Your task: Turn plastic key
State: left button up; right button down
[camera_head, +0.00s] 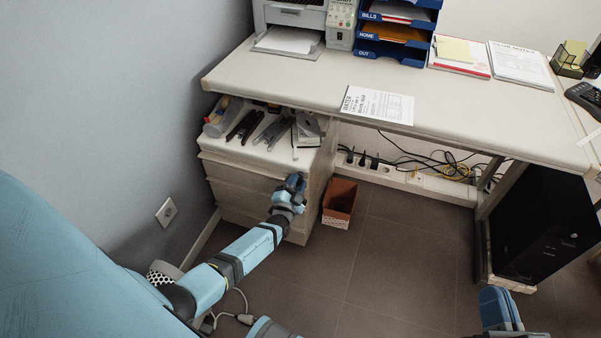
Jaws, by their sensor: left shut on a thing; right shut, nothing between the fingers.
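A white drawer cabinet (236,168) stands under the left end of the desk. My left gripper (296,181) is at the upper right of its drawer front, close to the top edge. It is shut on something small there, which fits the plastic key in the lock. The key itself is hidden behind the fingers, so its turn angle cannot be told. My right gripper (498,308) is low at the bottom right of the view, shut and empty, far from the cabinet.
Stationery and a pencil case (222,117) lie on the cabinet top. A small brown bin (339,203) stands right of the cabinet. The desk (290,75) overhangs it. A black computer (540,225) stands at the right. The floor between is open.

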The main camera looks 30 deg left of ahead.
pick_arm(q)
jog(key=shift+r+m, duration=0.15)
jog(key=shift+m, duration=0.85)
jog(key=shift+a+m+h+p, duration=0.1)
jog(key=shift+m+h+p, duration=0.4)
jog(key=shift+m, duration=1.1)
pick_arm(e)
jog(key=shift+r, duration=0.95)
pick_arm(q)
jog(key=shift+m+h+p, duration=0.3)
jog(key=shift+m+p, duration=0.15)
jog(key=shift+m, duration=1.55)
jog(key=o, duration=0.8)
pick_arm(e)
jog(key=shift+r, duration=0.45)
